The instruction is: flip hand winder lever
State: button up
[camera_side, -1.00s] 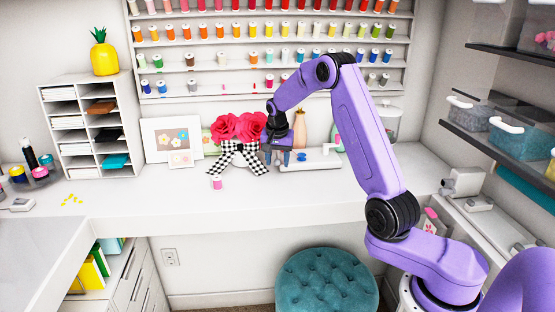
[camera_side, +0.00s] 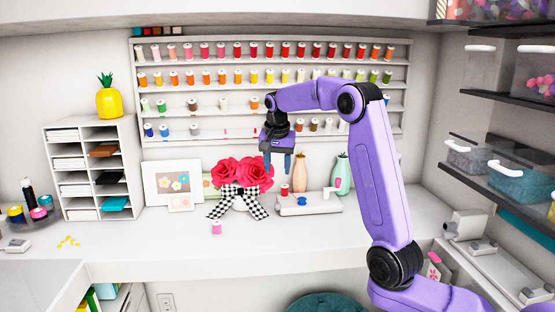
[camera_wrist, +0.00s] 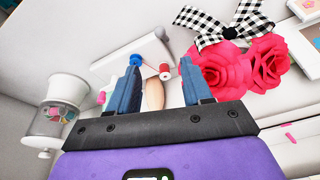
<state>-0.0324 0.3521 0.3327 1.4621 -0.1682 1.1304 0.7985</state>
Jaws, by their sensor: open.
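The hand winder (camera_side: 310,205) is a low white device on the desk, with a red-and-white spool (camera_side: 284,190) at its left end and a blue knob (camera_side: 302,200) on its top. A thin white lever with a pinkish end (camera_side: 333,188) shows at its right end. My gripper (camera_side: 278,168) is open and empty, pointing down above the winder's left end. In the wrist view, the winder (camera_wrist: 112,66) lies beyond my fingers, with the spool between the fingertips in the picture. A pink knob (camera_wrist: 101,97) shows at its far end, and one finger overlaps the blue knob.
Red paper flowers with a checkered bow (camera_side: 238,175) stand just left of the winder. A tan vase (camera_side: 300,172) and a green vase (camera_side: 342,175) stand behind it. A pink spool (camera_side: 216,228) stands in front of the flowers. The desk's front (camera_side: 290,245) is clear.

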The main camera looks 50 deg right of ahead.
jog(key=shift+v, duration=1.15)
jog(key=shift+o, duration=1.2)
jog(key=m+t+y, duration=0.5)
jog(key=m+t, duration=0.7)
jog(key=m, duration=0.7)
send_near(277, 208)
jog(key=x, duration=0.4)
jog(key=d+x, duration=0.1)
jog(key=x, duration=0.7)
jog(key=shift+w+d, duration=0.25)
